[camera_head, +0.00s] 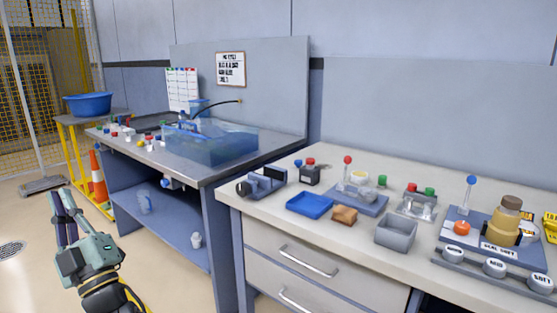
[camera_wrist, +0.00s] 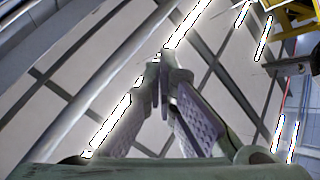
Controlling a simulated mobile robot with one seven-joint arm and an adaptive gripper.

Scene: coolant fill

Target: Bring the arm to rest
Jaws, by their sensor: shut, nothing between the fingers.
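My gripper (camera_head: 60,193) is at the lower left in the head view, raised with its fingers pointing up. It is apart from both benches, over the open floor on the left. In the wrist view my gripper (camera_wrist: 163,68) is shut, its two fingers meeting at the tips with nothing between them. Behind the fingers the wrist view shows what looks like a ceiling of pale panels with bright light strips.
A bench (camera_head: 208,168) with a clear blue tank (camera_head: 215,142) stands beyond my gripper. A drawer bench (camera_head: 275,222) with a blue tray (camera_head: 309,205) and grey bin (camera_head: 396,232) is on the right. An orange cone (camera_head: 98,178) and blue basin (camera_head: 88,104) are at left.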

